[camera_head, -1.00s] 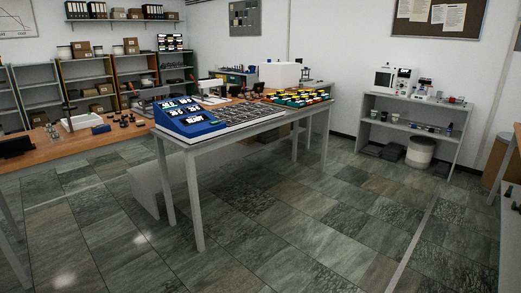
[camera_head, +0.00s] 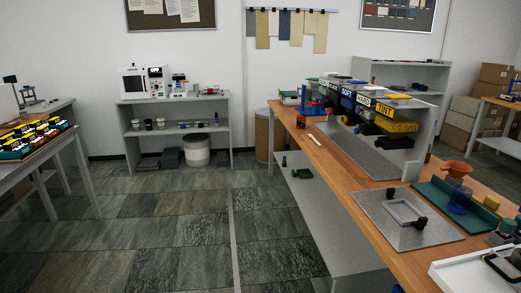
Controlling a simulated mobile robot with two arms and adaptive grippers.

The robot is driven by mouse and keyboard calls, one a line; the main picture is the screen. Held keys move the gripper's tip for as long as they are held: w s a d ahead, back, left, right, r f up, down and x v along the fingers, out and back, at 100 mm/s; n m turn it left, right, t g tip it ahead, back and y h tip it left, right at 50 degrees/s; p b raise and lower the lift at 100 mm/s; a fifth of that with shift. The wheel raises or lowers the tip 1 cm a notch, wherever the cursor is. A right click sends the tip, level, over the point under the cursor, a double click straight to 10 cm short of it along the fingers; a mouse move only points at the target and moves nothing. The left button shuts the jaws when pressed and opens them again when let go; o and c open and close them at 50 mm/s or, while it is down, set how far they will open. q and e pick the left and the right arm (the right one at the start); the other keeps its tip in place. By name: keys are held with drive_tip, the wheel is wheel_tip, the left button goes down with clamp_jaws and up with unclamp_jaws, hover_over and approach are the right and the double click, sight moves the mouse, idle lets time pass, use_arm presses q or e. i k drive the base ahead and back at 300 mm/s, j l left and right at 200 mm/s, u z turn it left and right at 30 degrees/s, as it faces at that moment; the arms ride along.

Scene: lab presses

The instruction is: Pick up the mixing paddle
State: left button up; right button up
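I cannot clearly make out the mixing paddle. A small pale stick (camera_head: 314,139) lies on the wooden bench (camera_head: 345,195) near its left edge, but it is too small to tell whether it is the paddle.
A grey plate with black knobs (camera_head: 377,215) and a green tray with an orange funnel (camera_head: 455,172) lie on the bench. A labelled rack (camera_head: 415,140) stands along it. A grey shelf unit (camera_head: 178,108) is against the wall. The tiled floor (camera_head: 180,225) left of the bench is clear.

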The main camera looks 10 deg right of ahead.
sight(311, 136)
drive_tip(key=i+j+z, duration=0.5)
drive_tip(key=i, duration=0.15)
drive_tip(key=i+j+z, duration=0.5)
drive_tip(key=i, duration=0.1)
